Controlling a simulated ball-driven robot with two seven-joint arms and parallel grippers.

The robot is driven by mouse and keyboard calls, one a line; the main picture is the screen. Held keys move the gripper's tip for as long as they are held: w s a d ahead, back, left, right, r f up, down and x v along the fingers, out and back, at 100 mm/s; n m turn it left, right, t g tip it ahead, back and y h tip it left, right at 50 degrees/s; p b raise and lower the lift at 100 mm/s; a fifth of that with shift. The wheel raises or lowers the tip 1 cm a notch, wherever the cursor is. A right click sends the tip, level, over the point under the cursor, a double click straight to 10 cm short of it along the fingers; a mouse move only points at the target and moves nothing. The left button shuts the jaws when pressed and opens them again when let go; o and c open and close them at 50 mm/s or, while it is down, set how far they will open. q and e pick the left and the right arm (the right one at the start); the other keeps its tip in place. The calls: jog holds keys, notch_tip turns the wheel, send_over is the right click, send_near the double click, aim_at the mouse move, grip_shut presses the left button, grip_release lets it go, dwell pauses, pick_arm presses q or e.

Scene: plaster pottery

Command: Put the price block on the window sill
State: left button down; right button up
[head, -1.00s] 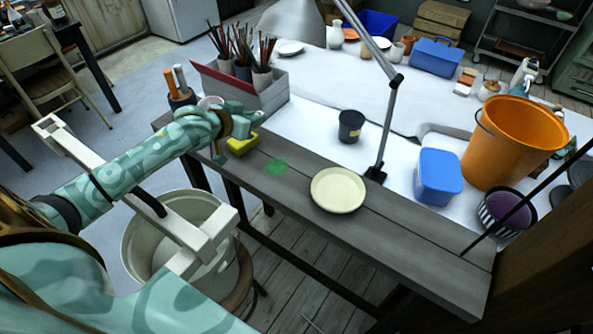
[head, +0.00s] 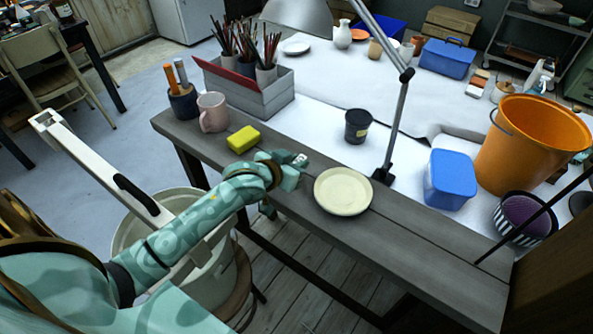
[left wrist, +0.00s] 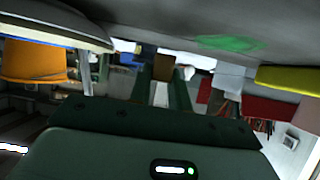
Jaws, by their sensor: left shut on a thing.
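A long grey plank ledge (head: 420,250), which I take for the window sill, crosses the head view. My left gripper (head: 290,172) is at its near edge, between the yellow sponge (head: 243,139) and the cream plate (head: 343,191). In the left wrist view the fingers (left wrist: 161,92) are shut on a small pale thing (left wrist: 160,95), seemingly the price block. In the head view the hand largely hides it, and I cannot tell whether it touches the ledge. A green patch (left wrist: 230,43) on the ledge shows in the wrist view. My right gripper is out of view.
A pink mug (head: 213,112), a pencil pot (head: 183,102) and a brush box (head: 250,97) stand at the left. A black pot (head: 357,126), a lamp stand (head: 400,115), a blue tub (head: 450,180) and an orange bucket (head: 530,140) stand behind. The ledge right of the plate is clear.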

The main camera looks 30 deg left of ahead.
pick_arm(q)
notch_tip(320, 180, down, 3)
jog(key=shift+a+b, duration=0.1)
jog(key=shift+b, duration=0.45)
jog(key=shift+r, duration=0.2)
jog(key=c, duration=1.3)
grip_release()
